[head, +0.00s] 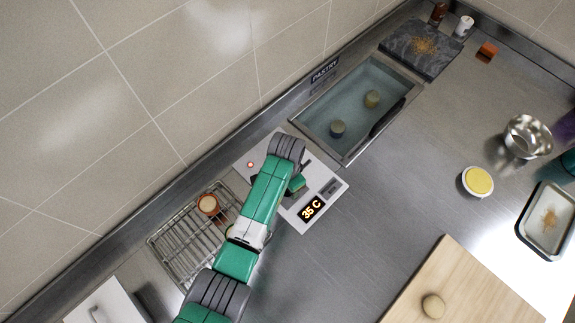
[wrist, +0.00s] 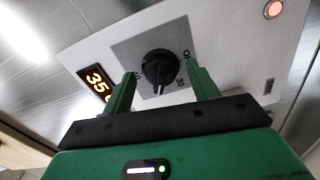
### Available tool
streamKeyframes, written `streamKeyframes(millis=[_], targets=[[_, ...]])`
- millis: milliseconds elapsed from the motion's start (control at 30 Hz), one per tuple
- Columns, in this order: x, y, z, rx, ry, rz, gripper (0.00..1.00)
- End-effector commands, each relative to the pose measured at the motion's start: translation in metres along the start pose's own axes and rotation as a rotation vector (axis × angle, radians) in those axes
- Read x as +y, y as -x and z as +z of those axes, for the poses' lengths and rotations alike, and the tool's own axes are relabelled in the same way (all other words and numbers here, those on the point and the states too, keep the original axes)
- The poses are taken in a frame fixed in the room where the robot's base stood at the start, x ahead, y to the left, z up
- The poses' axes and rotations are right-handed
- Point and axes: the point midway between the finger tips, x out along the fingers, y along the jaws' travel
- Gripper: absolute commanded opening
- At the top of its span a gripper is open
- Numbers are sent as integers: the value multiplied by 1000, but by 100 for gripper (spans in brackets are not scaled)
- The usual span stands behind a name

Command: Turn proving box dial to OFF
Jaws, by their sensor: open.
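The black round dial (wrist: 158,66) sits on a grey square plate on a white control panel (head: 329,187). Its white pointer line faces the bottom of the wrist view, between a 30 mark and another partly hidden number. An "O…" mark, partly covered, is at the dial's right. The panel's display (head: 312,208) reads 35 C, and a red light (head: 250,164) is lit. My gripper (wrist: 164,74) is open, with one green finger on each side of the dial in the wrist view. I cannot tell whether they touch it. In the head view my arm hides the dial.
A sunken box (head: 357,138) with two round pieces inside lies just beyond the panel. A wire rack (head: 172,247) with a small cup (head: 208,204) is at the left. A wooden board (head: 460,285) lies at front right. The counter between is clear.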

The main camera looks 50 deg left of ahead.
Motion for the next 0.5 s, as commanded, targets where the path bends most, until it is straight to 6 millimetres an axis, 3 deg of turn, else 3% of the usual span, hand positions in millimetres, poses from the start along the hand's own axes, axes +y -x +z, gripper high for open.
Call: streamKeyframes(millis=[333,500], targets=[[0,-8,0,1,0,0,59],[0,-8,0,2,1,0,28]])
